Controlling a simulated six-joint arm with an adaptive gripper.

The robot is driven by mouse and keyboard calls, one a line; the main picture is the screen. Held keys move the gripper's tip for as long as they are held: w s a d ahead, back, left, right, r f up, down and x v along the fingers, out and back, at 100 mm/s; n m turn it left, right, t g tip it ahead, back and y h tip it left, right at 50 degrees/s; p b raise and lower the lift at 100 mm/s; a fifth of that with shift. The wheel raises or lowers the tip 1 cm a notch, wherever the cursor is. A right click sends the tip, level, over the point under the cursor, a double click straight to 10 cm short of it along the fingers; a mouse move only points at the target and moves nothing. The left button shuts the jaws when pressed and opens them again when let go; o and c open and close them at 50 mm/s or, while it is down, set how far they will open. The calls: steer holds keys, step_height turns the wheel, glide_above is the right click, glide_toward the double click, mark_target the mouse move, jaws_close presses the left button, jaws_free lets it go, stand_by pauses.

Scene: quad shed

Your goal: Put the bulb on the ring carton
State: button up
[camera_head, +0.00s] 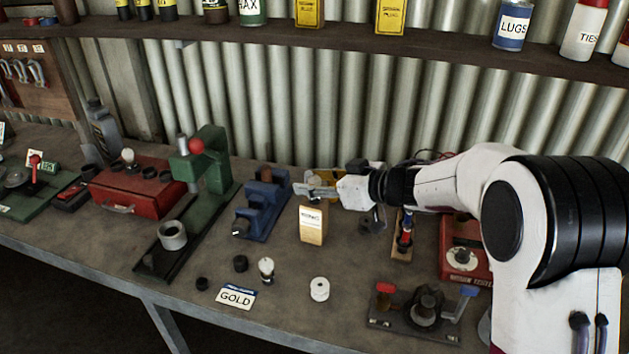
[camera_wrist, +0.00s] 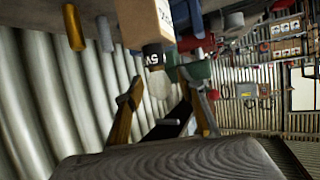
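The ring carton (camera_head: 312,225), a tan upright box with a white label, stands mid-bench. My gripper (camera_head: 302,189) reaches in from the right, just above the carton's top. In the wrist view, which is turned over, the carton (camera_wrist: 146,22) is at the top. A bulb (camera_wrist: 157,84) with a pale glass and a dark lettered base lies between my gripper's fingers (camera_wrist: 160,92). Its base is at the carton's top and seems to touch it. The fingers look spread, with gaps beside the glass. In the head view the gripper mostly hides this bulb.
A blue vise-like tool (camera_head: 264,207) stands left of the carton. Another bulb (camera_head: 266,268) stands near the GOLD card (camera_head: 236,298), with a white roll (camera_head: 320,289) to its right. A red box (camera_head: 463,250) is at right.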

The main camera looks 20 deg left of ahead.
steer(key=shift+r, duration=0.15)
steer(key=shift+d+r, duration=0.1)
steer(key=shift+d, duration=0.1)
steer(key=v, duration=1.1)
steer(key=shift+s+d, duration=0.2)
steer(key=shift+d, duration=0.05)
steer(key=shift+r, duration=0.15)
stand_by(0.6)
